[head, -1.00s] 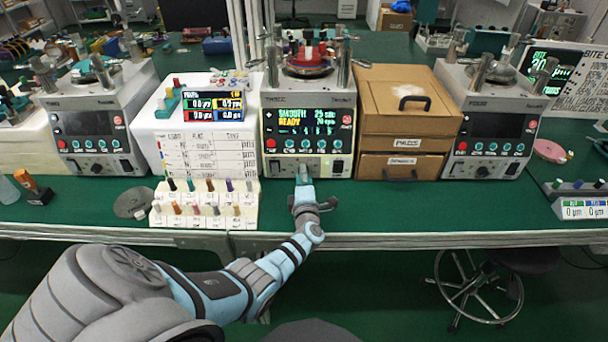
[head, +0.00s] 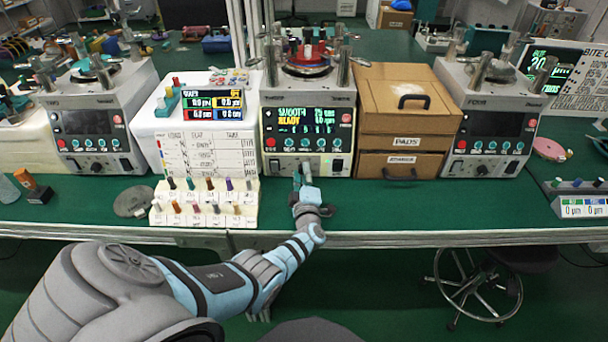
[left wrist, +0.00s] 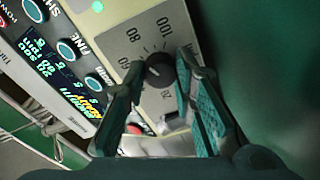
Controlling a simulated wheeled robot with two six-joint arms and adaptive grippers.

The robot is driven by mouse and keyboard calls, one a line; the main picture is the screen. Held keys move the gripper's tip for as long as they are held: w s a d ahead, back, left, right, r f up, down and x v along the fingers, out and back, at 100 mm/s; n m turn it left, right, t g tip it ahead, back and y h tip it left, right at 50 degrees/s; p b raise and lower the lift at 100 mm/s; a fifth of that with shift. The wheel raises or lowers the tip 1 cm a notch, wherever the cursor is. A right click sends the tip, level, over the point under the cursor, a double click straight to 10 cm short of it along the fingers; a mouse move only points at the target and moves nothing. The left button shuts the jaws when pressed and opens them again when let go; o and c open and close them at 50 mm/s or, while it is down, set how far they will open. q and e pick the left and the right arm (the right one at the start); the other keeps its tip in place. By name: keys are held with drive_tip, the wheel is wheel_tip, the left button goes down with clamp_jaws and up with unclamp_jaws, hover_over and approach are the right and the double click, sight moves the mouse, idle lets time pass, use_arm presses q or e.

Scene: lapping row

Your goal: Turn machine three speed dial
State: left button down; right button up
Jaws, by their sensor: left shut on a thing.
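Machine three (head: 308,115) stands upright at the middle of the bench, its lit display reading SMOOTH and READY. Its speed dial is a black round knob (left wrist: 160,70) on a pale plate with a printed number scale, in the left wrist view. My left gripper (left wrist: 162,72) has one teal finger on each side of the knob and is shut on it. In the head view my left gripper (head: 302,179) reaches the lower front of the machine and hides the dial. My right gripper is in neither view.
A tiered rack of coloured pegs (head: 205,212) stands left of my gripper. A brown drawer cabinet (head: 407,105) is right of machine three. Similar machines stand at left (head: 95,125) and right (head: 490,120).

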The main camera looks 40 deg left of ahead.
use_arm(q)
drive_tip(key=c, duration=1.3)
unclamp_jaws()
drive_tip(key=v, duration=1.2)
drive_tip(key=shift+a, duration=0.1)
